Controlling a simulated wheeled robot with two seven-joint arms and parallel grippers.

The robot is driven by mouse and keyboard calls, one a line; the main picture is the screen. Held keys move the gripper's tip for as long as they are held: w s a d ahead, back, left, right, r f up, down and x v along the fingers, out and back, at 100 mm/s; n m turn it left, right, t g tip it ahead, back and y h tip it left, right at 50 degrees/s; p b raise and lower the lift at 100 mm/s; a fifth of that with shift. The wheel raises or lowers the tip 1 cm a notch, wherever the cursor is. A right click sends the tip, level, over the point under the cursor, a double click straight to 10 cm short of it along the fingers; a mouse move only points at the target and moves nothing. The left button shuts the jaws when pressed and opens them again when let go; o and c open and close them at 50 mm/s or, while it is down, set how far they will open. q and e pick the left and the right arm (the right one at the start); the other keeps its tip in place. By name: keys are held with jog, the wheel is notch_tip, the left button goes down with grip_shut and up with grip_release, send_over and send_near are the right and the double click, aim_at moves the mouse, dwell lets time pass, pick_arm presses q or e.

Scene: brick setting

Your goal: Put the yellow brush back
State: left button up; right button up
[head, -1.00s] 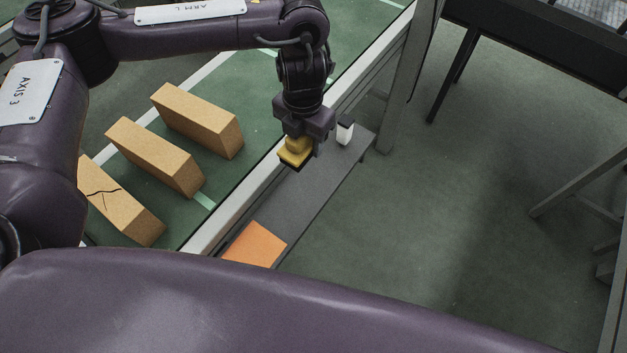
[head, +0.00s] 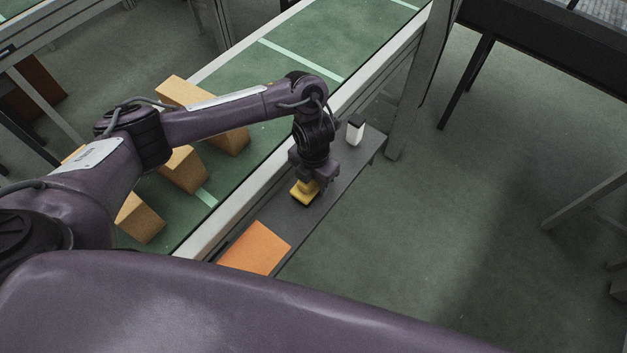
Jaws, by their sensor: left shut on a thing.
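The yellow brush (head: 302,195) is in my left gripper (head: 308,182), low over the grey side shelf (head: 335,182) beside the conveyor. My left gripper is shut on the brush from above. I cannot tell whether the brush's underside touches the shelf. My right gripper is not in view.
An orange flat piece (head: 255,247) lies at the near end of the shelf. A white block with a dark top (head: 355,130) stands near its far end. Several tan bricks (head: 183,168) stand on the green conveyor (head: 300,50), partly behind my left arm. A grey post (head: 420,80) rises beyond the shelf.

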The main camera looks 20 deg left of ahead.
pick_arm(q)
jog(key=shift+f, duration=0.15)
jog(key=o, duration=1.1)
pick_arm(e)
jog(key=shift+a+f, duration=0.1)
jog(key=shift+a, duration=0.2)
